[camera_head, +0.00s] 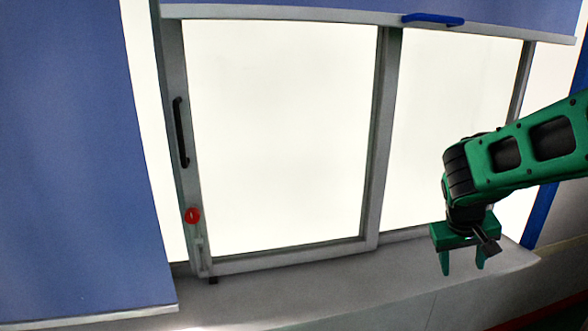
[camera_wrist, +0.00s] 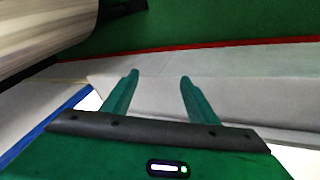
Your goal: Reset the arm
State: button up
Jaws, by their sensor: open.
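My gripper (camera_head: 463,262) is at the right in the head view, pointing down in front of the window's lower right part. Its two green fingers are apart with nothing between them. In the wrist view my gripper (camera_wrist: 158,82) shows both fingers spread and empty, with a pale grey surface beyond them. My green arm reaches in from the right edge of the head view.
A sliding window (camera_head: 280,130) with a black handle (camera_head: 181,132) and a red round knob (camera_head: 192,215) stands left of my gripper. A grey sill (camera_head: 330,290) runs below.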

jog(key=s+d+m+g+y, duration=0.1)
jog(key=s+m+g+y, duration=0.2)
jog(key=s, duration=2.3)
jog(key=shift+s+r+m+y, duration=0.15)
jog(key=shift+r+m+y, duration=0.3)
jog(key=shift+m+y, duration=0.45)
jog(key=shift+d, duration=0.1)
jog(key=shift+w+f, duration=0.25)
jog(key=shift+w, duration=0.4)
jog(key=shift+c, duration=0.5)
